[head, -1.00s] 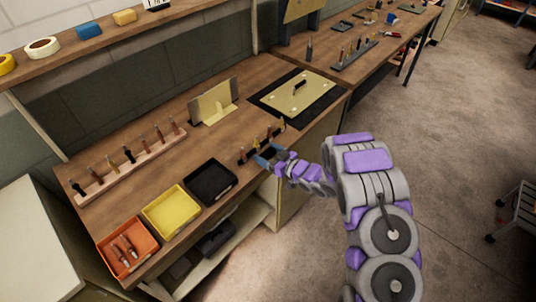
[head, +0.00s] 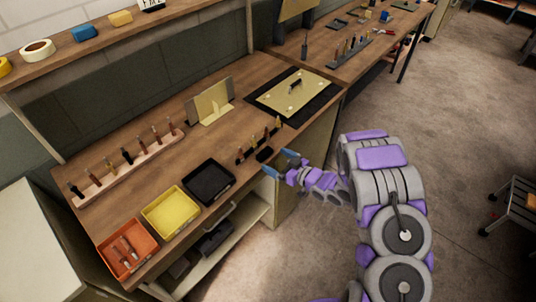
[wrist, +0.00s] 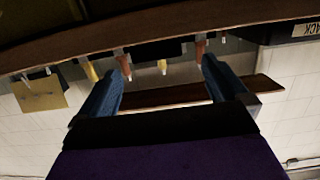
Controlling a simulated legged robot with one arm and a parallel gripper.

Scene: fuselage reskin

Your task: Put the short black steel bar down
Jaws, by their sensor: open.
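A short black bar (head: 264,154) lies near the front edge of the wooden bench, beside a small rack of tools. My gripper (head: 280,162) is just off the front edge, to the right of the bar and apart from it. Its two blue fingers are spread with nothing between them. In the wrist view my gripper (wrist: 163,68) also shows open, with the bench edge and upright tools beyond the fingertips.
Along the bench stand a black tray (head: 222,193), a yellow tray (head: 172,232) and an orange tray (head: 108,262) with tools. A wooden tool rack (head: 133,165) is at the back. A panel on a black mat (head: 318,116) lies to the right.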

